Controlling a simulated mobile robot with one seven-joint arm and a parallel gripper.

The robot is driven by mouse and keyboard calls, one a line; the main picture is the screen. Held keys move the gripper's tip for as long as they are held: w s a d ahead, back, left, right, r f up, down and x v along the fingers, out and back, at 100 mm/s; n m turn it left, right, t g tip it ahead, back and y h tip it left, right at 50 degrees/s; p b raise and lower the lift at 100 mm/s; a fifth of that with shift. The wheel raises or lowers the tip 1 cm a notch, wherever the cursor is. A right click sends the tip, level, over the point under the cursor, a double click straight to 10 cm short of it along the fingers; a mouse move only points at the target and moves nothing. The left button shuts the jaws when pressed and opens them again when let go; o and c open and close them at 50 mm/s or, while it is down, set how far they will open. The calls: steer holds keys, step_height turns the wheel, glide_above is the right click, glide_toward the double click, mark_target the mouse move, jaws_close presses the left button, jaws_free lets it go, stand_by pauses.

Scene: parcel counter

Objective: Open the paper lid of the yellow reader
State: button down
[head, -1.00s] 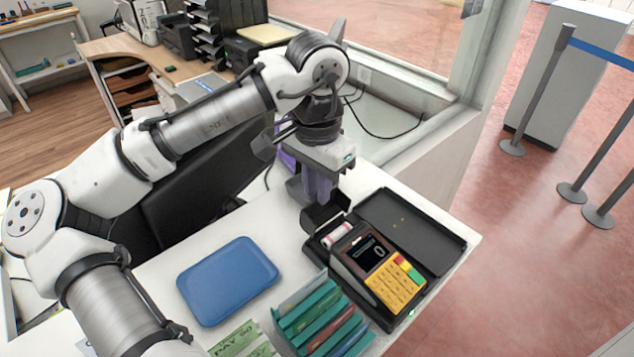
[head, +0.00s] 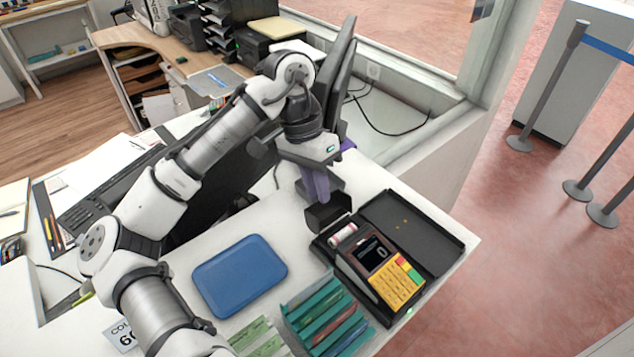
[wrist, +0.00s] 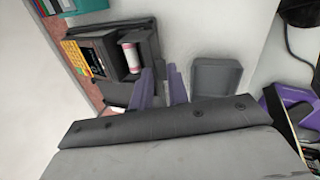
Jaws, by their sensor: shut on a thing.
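The yellow reader (head: 394,286) sits in a black case on the counter, keypad and screen facing up. Its white paper roll (head: 343,236) lies exposed at the back end; the roll also shows in the wrist view (wrist: 132,57). The dark paper lid (head: 328,214) stands swung away from the roll at that end; I take the grey panel (wrist: 215,78) beside my fingers in the wrist view to be this lid. My gripper (head: 319,196), with purple fingers (wrist: 162,84), is shut on the lid beside the roll. The exact contact is partly hidden.
A blue tray (head: 240,274) and a teal rack of slips (head: 325,318) stand left and front of the reader. The case's flat black flap (head: 412,232) lies to its right, near the counter edge. A black monitor and the window ledge (head: 400,135) are behind.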

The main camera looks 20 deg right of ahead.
steer(key=c, duration=1.4)
jaws_free()
steer(key=b+v, duration=0.1)
steer(key=v, duration=1.2)
steer(key=shift+r, duration=0.35)
